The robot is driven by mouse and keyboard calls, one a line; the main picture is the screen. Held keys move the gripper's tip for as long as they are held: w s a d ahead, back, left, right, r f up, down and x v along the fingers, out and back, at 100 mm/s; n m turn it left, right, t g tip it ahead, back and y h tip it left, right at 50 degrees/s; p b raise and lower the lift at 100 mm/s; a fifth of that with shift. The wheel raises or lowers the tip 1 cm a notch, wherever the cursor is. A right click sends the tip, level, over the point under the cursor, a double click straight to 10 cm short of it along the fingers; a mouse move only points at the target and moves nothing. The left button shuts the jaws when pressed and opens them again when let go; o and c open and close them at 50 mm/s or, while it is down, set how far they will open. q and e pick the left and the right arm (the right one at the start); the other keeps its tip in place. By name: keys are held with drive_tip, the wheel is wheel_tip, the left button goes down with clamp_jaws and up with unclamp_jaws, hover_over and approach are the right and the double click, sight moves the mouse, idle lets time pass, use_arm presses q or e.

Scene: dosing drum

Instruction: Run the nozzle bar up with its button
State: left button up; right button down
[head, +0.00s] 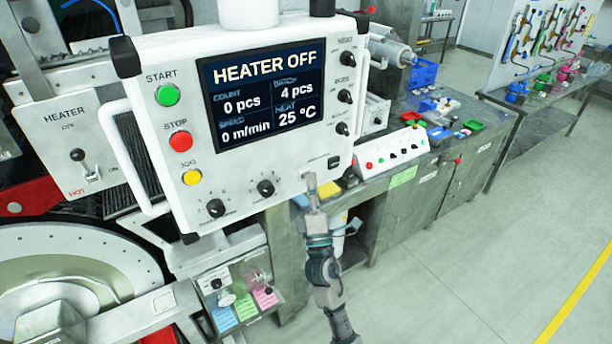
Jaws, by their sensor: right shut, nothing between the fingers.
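A white control panel (290,165) fills the upper middle of the head view. It carries a green START button (167,95), a red STOP button (181,141), a yellow JOG button (191,177) and several black knobs. A small dark switch or button (334,162) sits at its lower right. My right gripper (311,182) is shut and empty, with its fingertips at the panel's lower right edge, just left of and below that small switch; I cannot tell if they touch the panel. I cannot make out a label for the nozzle bar's button, or the bar itself.
The panel's screen (265,88) reads HEATER OFF. A HEATER switch box (80,155) is at left, above a large round drum part (110,260). A sloped button box (392,150) stands on the bench behind at right. The floor (470,270) at right is clear.

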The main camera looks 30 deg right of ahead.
drive_tip(key=shift+w+a, duration=0.1)
drive_tip(key=shift+w, duration=0.15)
drive_tip(key=shift+s, duration=0.15)
idle(0.4)
drive_tip(key=shift+s, duration=0.7)
drive_tip(key=s, duration=0.1)
drive_tip(key=s+p, duration=0.1)
drive_tip(key=s, duration=0.3)
drive_tip(key=shift+d+p, duration=0.3)
idle(0.4)
